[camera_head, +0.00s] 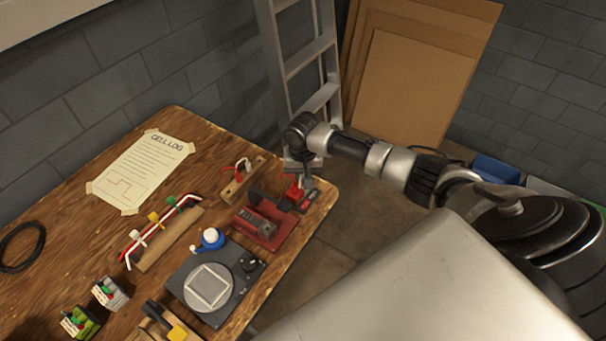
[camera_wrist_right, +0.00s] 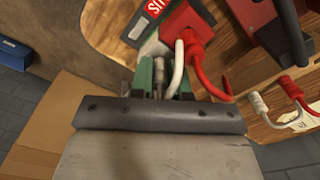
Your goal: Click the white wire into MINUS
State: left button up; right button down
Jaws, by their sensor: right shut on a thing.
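My right gripper (camera_head: 303,172) reaches in from the right to the far right corner of the bench. In the right wrist view its green-sided fingers (camera_wrist_right: 160,78) are shut close to the white wire (camera_wrist_right: 178,66). The white wire's upper end meets the red terminal block (camera_wrist_right: 188,22); whether it is seated is unclear, and its lower part is hidden by the fingers. A red wire (camera_wrist_right: 202,62) with a thick red end stands in the same block beside it. A red label with partly cut-off lettering (camera_wrist_right: 155,8) lies beside the block, and MINUS cannot be read fully. My left gripper is out of view.
A red-based device (camera_head: 264,228) with a black handle stands just left of the block. A small wooden holder (camera_head: 243,180) with red and white wire pieces is further left. A wire rack (camera_head: 170,240) and a dark scale-like unit (camera_head: 215,285) stand nearer. The bench edge is close.

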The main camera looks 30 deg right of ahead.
jog(key=c, duration=1)
grip_release()
jog(key=shift+r+p, duration=3.55)
jog(key=shift+p, duration=0.75)
